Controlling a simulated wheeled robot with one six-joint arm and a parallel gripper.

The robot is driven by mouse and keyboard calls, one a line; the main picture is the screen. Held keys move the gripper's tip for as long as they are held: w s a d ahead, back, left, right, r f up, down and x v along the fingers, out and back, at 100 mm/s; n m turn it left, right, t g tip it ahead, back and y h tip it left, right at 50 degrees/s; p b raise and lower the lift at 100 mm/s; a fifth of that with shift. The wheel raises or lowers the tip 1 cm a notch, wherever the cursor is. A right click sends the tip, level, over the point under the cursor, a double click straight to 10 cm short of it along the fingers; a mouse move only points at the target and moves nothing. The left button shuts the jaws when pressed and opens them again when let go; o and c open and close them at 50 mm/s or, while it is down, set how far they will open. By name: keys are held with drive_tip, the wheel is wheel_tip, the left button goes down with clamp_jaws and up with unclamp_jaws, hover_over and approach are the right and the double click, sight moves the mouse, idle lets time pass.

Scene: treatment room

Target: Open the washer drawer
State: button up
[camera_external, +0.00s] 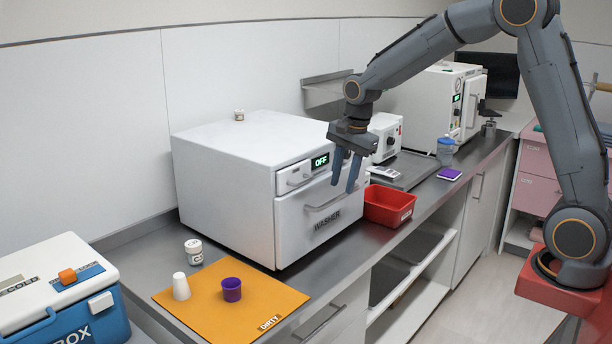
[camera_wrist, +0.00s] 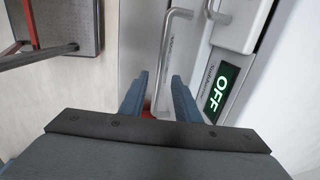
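The white washer (camera_external: 230,165) stands on the counter, with a green OFF display (camera_external: 320,162) that also shows in the wrist view (camera_wrist: 219,93). Its drawer front (camera_external: 300,235), marked WASHER, looks closed flush and carries a grey bar handle (camera_external: 322,203). My gripper (camera_external: 343,188) points down at the washer's front, near the handle's right end. In the wrist view my gripper (camera_wrist: 159,76) is open, and the handle (camera_wrist: 170,62) runs through the picture between its two fingers. I cannot tell whether the fingers are around the handle or short of it.
A red bin (camera_external: 388,207) stands on the counter right of the washer, close to my gripper. An orange mat (camera_external: 210,318) with a white cup (camera_external: 181,287) and a purple cup (camera_external: 231,290) lies left of it. A small jar (camera_external: 239,115) stands on the washer.

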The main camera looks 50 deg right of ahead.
drive_tip(key=shift+w+f+p, duration=0.15)
drive_tip(key=shift+f, duration=0.6)
drive_tip(key=shift+w+f+p, duration=0.1)
drive_tip(key=shift+f+p, duration=0.05)
drive_tip(key=shift+f, duration=0.55)
drive_tip(key=shift+c, duration=0.4)
clamp_jaws()
